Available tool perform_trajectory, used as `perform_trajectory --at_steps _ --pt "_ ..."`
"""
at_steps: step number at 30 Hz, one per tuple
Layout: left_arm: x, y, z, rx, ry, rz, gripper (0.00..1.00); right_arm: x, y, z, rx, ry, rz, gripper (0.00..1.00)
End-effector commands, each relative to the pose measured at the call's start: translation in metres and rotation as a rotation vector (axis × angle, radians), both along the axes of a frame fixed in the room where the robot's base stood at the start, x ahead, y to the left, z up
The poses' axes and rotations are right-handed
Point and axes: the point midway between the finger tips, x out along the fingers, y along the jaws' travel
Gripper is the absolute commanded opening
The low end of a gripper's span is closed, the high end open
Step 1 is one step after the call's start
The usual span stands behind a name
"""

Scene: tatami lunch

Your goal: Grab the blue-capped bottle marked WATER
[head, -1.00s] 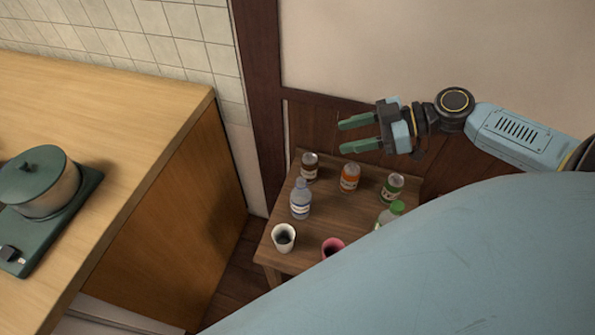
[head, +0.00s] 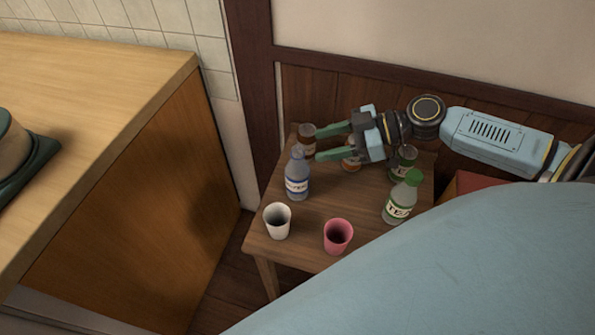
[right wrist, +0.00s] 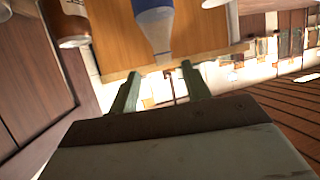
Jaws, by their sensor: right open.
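The water bottle (head: 297,184), clear with a blue-and-white label, stands upright at the left of the small wooden table. The label's lettering is hard to read, and its cap looks pale blue-grey. In the right wrist view the bottle (right wrist: 153,22) appears upside down just beyond the fingertips. My right gripper (head: 321,143) is open and empty, its green fingers pointing left above the table, beside and slightly behind the bottle's top. In its wrist view the gripper (right wrist: 160,70) shows both fingers apart with nothing between them. My left gripper is not in view.
The small table (head: 252,241) also holds a white cup (head: 277,222), a pink cup (head: 338,237), and a green-capped tea bottle (head: 400,203). A brown bottle (head: 307,133), an orange-labelled bottle (head: 351,163) and a green-labelled bottle (head: 404,163) stand behind. A counter (head: 100,90) is at left.

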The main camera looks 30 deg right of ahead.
Motion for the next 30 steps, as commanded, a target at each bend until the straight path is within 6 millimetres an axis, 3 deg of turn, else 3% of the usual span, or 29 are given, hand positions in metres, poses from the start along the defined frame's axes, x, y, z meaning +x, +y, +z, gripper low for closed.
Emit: perform_trajectory --at_steps 9,17,30 --pt "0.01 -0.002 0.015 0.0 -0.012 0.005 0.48 0.019 0.026 -0.013 0.0 -0.002 0.0 0.48" --pt "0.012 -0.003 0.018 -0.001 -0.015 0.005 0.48 0.023 0.035 -0.018 -0.001 -0.002 0.001 0.48" --pt "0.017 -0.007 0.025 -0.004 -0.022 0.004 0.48 0.042 0.069 -0.038 -0.001 -0.001 -0.001 0.48"
